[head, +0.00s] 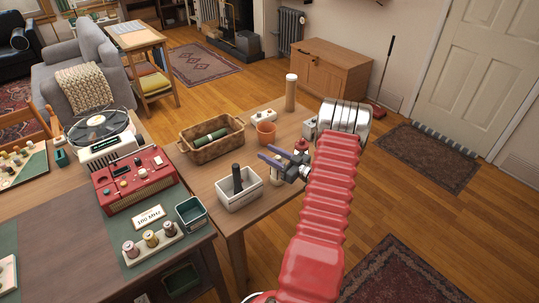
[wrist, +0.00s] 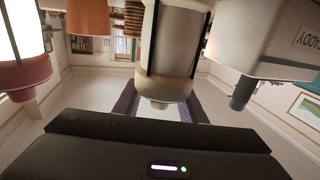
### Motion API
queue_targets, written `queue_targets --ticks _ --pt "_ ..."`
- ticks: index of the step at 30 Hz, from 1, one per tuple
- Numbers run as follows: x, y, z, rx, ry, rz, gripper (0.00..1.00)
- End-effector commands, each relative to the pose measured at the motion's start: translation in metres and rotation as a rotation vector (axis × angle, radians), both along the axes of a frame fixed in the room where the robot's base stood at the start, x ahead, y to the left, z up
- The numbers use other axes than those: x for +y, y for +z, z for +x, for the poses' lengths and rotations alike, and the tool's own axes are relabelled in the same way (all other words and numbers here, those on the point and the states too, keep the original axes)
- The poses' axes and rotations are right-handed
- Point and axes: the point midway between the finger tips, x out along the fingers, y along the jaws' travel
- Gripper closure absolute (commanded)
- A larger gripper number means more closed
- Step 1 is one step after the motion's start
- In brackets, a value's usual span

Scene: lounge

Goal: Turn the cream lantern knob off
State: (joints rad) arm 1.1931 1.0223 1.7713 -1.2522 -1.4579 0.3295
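The cream lantern (wrist: 172,45) fills the middle of the wrist view, upside down there, with dark upright bars and a small round cream end piece (wrist: 165,88). In the head view it is a small cream shape (head: 277,174) on the wooden table, partly covered by my gripper (head: 272,159). My gripper's purple fingers, also in the wrist view (wrist: 165,108), are spread apart. The lantern's end piece shows between them in that picture; I see no clear contact.
A red-topped lantern (head: 301,145) stands close by; its glass glows in the wrist view (wrist: 18,30). A terracotta pot (head: 265,134) and wicker basket (head: 211,144) stand behind.

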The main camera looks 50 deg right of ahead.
Motion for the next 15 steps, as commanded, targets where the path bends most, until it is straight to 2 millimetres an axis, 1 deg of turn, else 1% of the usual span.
queue_targets --ticks 4,8,11,15 --pt "0.0 0.0 -0.002 0.0 -0.001 0.001 0.63" --pt "-0.001 0.0 -0.011 0.001 -0.002 0.001 0.63" --pt "-0.002 0.0 -0.023 0.0 -0.003 0.001 0.63" --pt "-0.003 -0.001 -0.046 0.001 -0.004 0.001 0.63"
